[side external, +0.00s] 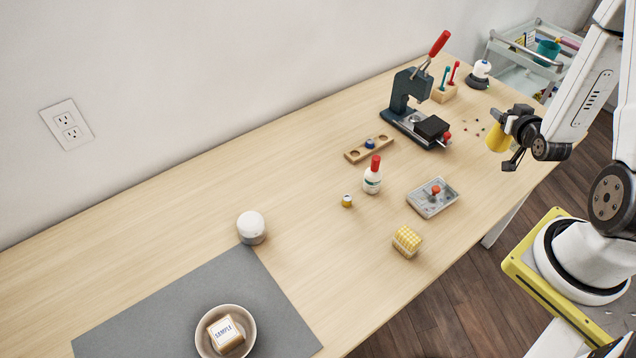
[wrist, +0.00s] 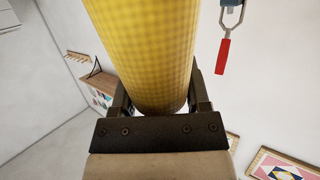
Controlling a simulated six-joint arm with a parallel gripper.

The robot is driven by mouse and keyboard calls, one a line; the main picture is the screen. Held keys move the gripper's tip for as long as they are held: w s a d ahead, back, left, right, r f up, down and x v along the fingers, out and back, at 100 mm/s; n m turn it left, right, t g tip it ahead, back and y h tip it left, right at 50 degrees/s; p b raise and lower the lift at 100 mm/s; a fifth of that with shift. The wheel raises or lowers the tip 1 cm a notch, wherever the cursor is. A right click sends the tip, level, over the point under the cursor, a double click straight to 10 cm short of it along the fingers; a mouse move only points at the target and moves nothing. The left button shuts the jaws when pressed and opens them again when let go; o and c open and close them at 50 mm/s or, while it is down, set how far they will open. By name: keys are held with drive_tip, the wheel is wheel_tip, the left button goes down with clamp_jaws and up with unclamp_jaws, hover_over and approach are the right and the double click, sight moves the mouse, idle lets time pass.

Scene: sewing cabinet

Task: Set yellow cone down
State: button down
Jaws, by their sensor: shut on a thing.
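The yellow cone (side external: 498,138) is held in my gripper (side external: 514,146) at the right of the side external view, near the table's right edge. It looks to be above the table surface, but the exact gap is hard to tell. In the wrist view the yellow cone (wrist: 146,50) fills the top middle, with a fine woven texture. My gripper (wrist: 152,105) has one dark finger on each side of it. The cone's far end is out of the wrist frame.
A press with a red handle (side external: 405,100) stands left of the gripper, with small dark and red bits (side external: 478,127) between. A white bottle with red cap (side external: 372,178), a grey tray (side external: 433,197) and a checked yellow block (side external: 406,241) stand nearer.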

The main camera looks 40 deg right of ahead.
sight(492, 143)
drive_tip(key=shift+f, duration=2.4)
drive_tip(key=shift+f, duration=2.2)
drive_tip(key=shift+f, duration=0.1)
drive_tip(key=shift+f, duration=1.7)
drive_tip(key=shift+f, duration=0.1)
drive_tip(key=shift+c, duration=0.3)
unclamp_jaws()
